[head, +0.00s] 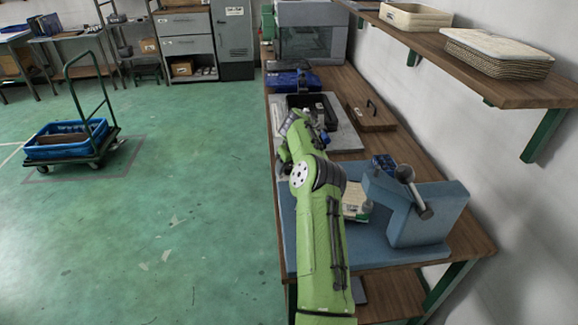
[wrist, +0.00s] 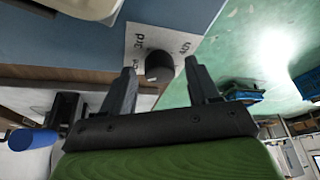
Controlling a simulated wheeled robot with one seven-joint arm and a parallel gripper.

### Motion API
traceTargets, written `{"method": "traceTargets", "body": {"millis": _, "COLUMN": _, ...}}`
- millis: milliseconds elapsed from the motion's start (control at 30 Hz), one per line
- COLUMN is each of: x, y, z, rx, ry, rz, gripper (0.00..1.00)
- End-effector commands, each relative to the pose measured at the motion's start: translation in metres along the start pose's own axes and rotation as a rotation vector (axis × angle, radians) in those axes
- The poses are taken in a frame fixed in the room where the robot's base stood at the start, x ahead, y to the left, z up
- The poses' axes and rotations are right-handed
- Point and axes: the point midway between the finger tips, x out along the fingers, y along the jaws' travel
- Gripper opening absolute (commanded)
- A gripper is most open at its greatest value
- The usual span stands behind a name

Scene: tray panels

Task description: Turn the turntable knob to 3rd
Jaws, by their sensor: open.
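The dark round knob (wrist: 159,67) sits on a white label plate (wrist: 135,31) in the wrist view. The plate has printed marks; "3rd" reads clearly on the left, and another mark on the right is hard to read. I cannot tell which mark the knob points to. My gripper (wrist: 159,73) is open, with one finger on each side of the knob. I cannot tell whether either finger touches it. In the head view, my green arm covers the area, and I cannot make out the knob or the fingertips.
A blue machine (head: 433,207) stands on the wooden bench to the right of my arm. A wooden board with a handle (head: 371,115) and a grey tray panel (head: 347,137) lie farther back. A wall shelf (head: 480,62) overhangs the right side.

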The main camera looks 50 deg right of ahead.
Motion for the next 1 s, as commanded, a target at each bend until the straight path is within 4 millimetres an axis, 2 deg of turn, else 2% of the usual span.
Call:
{"method": "traceTargets", "body": {"millis": 67, "x": -0.0003, "y": 0.0, "z": 0.0, "rx": 0.0, "ry": 0.0, "rz": 0.0, "gripper": 0.6}}
{"method": "traceTargets", "body": {"millis": 100, "x": -0.0003, "y": 0.0, "z": 0.0, "rx": 0.0, "ry": 0.0, "rz": 0.0, "gripper": 0.57}}
{"method": "traceTargets", "body": {"millis": 433, "x": -0.0005, "y": 0.0, "z": 0.0, "rx": 0.0, "ry": 0.0, "rz": 0.0, "gripper": 0.07}}
{"method": "traceTargets", "body": {"millis": 767, "x": -0.0001, "y": -0.0004, "z": 0.0004, "rx": 0.042, "ry": -0.001, "rz": 0.018, "gripper": 0.05}}
{"method": "traceTargets", "body": {"millis": 1000, "x": -0.0001, "y": -0.0016, "z": 0.0007, "rx": 0.178, "ry": -0.002, "rz": 0.074, "gripper": 0.05}}
